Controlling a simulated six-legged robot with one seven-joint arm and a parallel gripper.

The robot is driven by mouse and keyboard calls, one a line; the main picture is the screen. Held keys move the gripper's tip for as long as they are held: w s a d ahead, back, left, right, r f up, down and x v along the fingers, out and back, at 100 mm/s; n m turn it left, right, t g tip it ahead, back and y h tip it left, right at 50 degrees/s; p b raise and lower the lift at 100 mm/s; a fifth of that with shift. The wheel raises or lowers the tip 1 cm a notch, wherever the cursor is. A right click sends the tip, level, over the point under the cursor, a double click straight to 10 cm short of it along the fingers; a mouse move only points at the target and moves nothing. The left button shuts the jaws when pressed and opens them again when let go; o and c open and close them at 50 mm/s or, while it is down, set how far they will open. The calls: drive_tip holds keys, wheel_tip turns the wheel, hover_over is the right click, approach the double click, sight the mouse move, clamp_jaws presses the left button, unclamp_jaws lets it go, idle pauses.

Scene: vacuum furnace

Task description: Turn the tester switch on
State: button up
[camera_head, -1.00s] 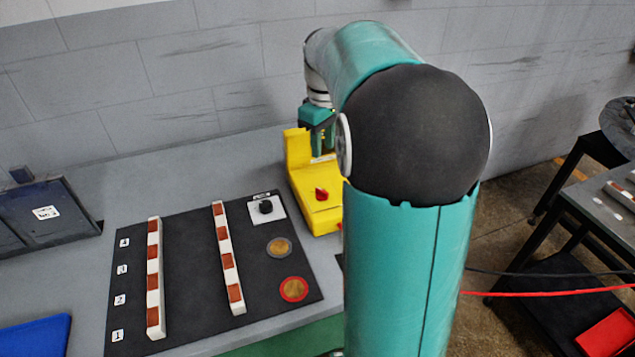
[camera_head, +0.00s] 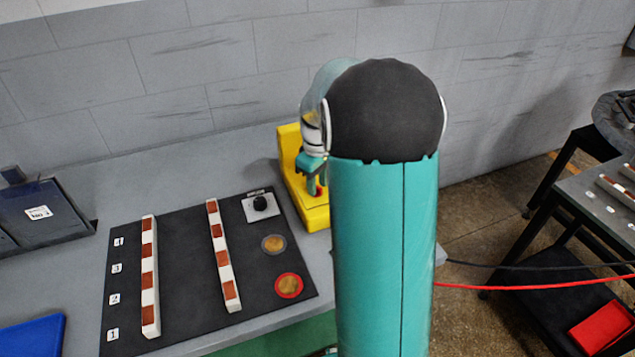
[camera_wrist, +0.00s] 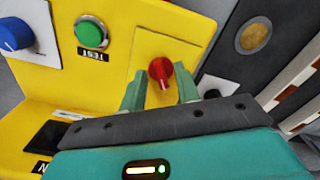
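The yellow tester (camera_head: 289,165) stands on the grey bench against the wall, partly hidden by my arm in the head view. In the wrist view its yellow panel (camera_wrist: 110,55) carries a red switch knob (camera_wrist: 160,72), a green button (camera_wrist: 90,33) above a "TEST" label and a blue knob (camera_wrist: 14,33). My gripper (camera_wrist: 160,88) is open, with one teal finger on each side of the red knob. I cannot tell whether the fingers touch it. In the head view my gripper (camera_head: 312,185) is over the front part of the tester, and the red knob shows only slightly behind it.
A black mat (camera_head: 185,270) left of the tester bears two white strips with brown blocks, a black knob (camera_head: 260,203) and two round discs. A dark box (camera_head: 40,215) and blue tray (camera_head: 32,335) lie further left. Another table stands at right.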

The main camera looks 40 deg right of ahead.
drive_tip(key=shift+f, duration=0.15)
clamp_jaws()
idle(0.4)
drive_tip(key=m, duration=0.5)
drive_tip(key=shift+a+m, duration=0.15)
drive_tip(key=shift+m, duration=0.25)
drive_tip(key=m, duration=0.6)
drive_tip(key=shift+a, duration=0.1)
